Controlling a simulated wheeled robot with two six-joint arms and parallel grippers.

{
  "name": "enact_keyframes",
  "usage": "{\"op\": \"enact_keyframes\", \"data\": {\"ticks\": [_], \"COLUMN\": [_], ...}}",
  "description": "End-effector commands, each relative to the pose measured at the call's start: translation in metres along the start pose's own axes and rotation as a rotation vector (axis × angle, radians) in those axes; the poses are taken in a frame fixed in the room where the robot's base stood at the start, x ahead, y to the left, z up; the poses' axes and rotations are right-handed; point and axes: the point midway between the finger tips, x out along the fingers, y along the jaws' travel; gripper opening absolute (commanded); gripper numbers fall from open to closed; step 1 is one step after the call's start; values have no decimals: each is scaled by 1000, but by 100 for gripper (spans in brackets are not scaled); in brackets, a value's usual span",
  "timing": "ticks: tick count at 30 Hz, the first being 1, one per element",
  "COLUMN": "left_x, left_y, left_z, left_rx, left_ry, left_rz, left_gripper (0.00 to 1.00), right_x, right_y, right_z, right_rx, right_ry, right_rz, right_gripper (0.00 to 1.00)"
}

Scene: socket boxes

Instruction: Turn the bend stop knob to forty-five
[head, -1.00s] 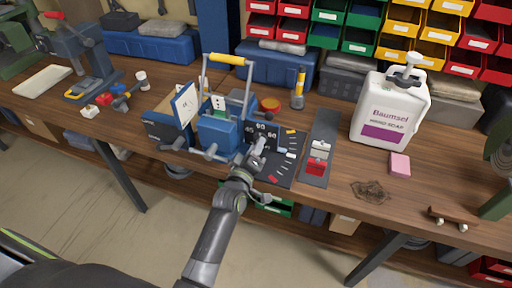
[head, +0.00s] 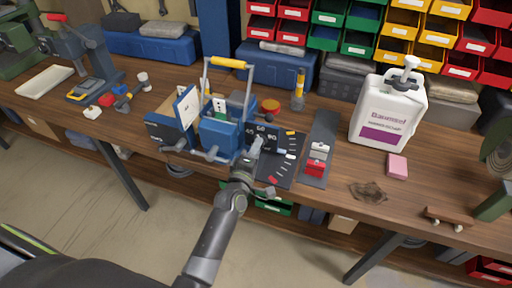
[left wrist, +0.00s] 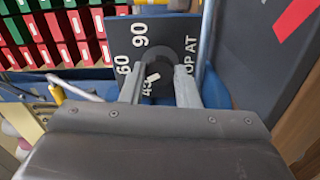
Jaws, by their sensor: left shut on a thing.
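The bender (head: 222,135) is a blue machine with a yellow-handled lever, standing on the bench. On its right front is a dark stop plate (head: 269,130) with white numbers. In the left wrist view the plate (left wrist: 119,36) reads 90, 60, 45 and part of "STOP AT". The bend stop knob (left wrist: 160,68) is dark and round with a short white mark, which lies close to the 45; the fingers partly hide knob and numbers. My left gripper (head: 255,147) is shut on the knob, one finger on each side, also in the left wrist view (left wrist: 160,92). My right gripper is not in view.
A dark angle sheet (head: 280,172) and a strip with red and white blocks (head: 319,150) lie right of the bender. A soap canister (head: 388,110) and pink block (head: 397,166) are further right. Another press (head: 90,60) stands left.

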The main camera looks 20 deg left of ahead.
Motion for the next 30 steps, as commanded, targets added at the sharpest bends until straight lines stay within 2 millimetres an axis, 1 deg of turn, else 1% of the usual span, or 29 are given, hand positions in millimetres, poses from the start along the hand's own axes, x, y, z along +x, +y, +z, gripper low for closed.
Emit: {"op": "enact_keyframes", "data": {"ticks": [6,15,22,30], "left_x": [0,0,1,1], "left_y": [1,1,2,2], "left_z": [0,0,0,0], "left_rx": [-194,-395,-476,-505], "left_ry": [-1,0,0,0], "left_rz": [0,2,2,2], "left_gripper": [6,6,6,6], "right_x": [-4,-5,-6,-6], "right_y": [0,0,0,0], "right_z": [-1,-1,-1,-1], "right_rx": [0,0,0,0], "right_ry": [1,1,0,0], "right_rz": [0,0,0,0], "right_gripper": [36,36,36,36]}}
